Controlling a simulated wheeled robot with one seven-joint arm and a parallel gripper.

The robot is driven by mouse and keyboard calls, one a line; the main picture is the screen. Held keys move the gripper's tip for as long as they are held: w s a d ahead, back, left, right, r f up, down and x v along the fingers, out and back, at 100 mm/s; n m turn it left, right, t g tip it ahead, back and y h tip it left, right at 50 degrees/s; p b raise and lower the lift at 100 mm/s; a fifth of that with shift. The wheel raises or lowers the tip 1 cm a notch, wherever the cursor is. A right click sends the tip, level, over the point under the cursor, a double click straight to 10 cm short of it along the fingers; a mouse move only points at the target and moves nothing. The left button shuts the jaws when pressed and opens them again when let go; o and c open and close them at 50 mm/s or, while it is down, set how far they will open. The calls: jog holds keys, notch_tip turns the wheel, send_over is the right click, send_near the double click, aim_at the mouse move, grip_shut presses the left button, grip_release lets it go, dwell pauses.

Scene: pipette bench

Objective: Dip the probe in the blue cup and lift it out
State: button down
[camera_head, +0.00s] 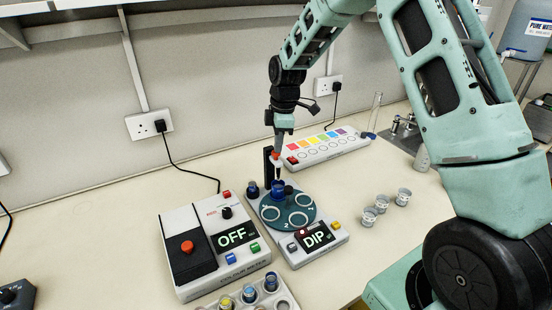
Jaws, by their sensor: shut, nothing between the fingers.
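The blue cup (278,188) stands at the back of a round dark-teal plate (288,222) on a white device whose screen reads DIP. A slim white probe (278,168) with an orange-red top points down over this cup, beside a black upright post (267,160). The probe's lower end is close to the cup mouth; I cannot tell whether it is inside. My gripper (279,147) is shut and points down just above the probe's orange-red top. Whether they touch is not clear.
A meter box (205,250) reading OFF stands left of the device. A rack (252,303) with coloured cups is at the front. A strip with coloured squares (335,146) lies behind, and several small patterned cups (382,203) stand right. The bench between the device and these cups is clear.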

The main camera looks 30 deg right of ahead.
dwell(0.3)
notch_tip(320, 180, down, 5)
jog(key=b, duration=0.3)
jog(key=shift+s+d+r, duration=0.1)
jog(key=shift+d+r, duration=0.05)
jog(key=shift+r, duration=0.1)
jog(key=shift+s+d+r+p, duration=0.25)
jog(key=shift+d+p, duration=0.1)
jog(key=shift+d, duration=0.3)
jog(key=shift+s+d+r+p, duration=0.2)
jog(key=shift+d+p, duration=0.15)
jog(key=shift+d, duration=0.25)
notch_tip(320, 180, up, 17)
jog(key=b, duration=0.4)
send_over(278, 156)
jog(key=d, duration=0.5)
jog(key=shift+s+r, duration=0.15)
jog(key=shift+s, duration=0.2)
